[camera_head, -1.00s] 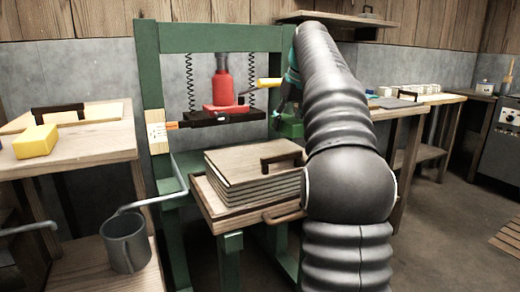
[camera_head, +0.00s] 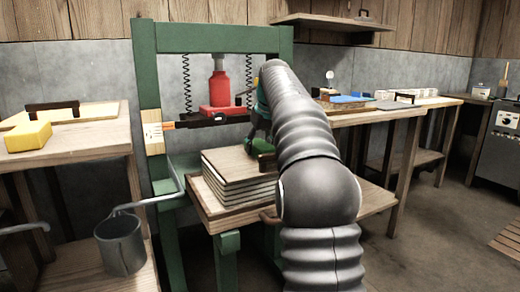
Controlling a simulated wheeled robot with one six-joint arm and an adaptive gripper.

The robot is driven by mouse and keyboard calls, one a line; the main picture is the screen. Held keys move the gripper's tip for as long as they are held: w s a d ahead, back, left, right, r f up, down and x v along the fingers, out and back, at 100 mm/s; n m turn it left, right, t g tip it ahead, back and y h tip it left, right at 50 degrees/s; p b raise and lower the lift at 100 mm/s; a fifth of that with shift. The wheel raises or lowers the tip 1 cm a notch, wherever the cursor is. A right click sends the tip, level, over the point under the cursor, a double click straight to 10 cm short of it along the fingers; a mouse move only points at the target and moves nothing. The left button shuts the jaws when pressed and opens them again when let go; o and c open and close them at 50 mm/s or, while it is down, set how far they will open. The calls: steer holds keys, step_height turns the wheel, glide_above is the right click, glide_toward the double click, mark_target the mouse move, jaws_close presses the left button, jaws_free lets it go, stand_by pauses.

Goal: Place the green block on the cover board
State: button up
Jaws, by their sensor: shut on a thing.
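The cover board (camera_head: 228,167) is the pale wooden top of a stack of boards on the press bed. My gripper (camera_head: 259,134) is partly hidden behind my dark ribbed arm, over the right rear part of the board. It is shut on the green block (camera_head: 262,147), of which only a part shows. The block is at or just above the board's top; I cannot tell whether they touch. The board's dark handle is hidden by my arm.
The green press frame (camera_head: 147,100) stands around the stack, with a red jack (camera_head: 219,88) and dark crossbar above. A yellow block (camera_head: 27,136) lies on the left bench. The right bench holds a blue item (camera_head: 346,99).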

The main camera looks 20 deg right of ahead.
steer(key=o, duration=1.2)
steer(key=shift+o, duration=0.2)
steer(key=p+v, duration=0.4)
steer(key=v, duration=0.8)
steer(key=shift+r, duration=0.15)
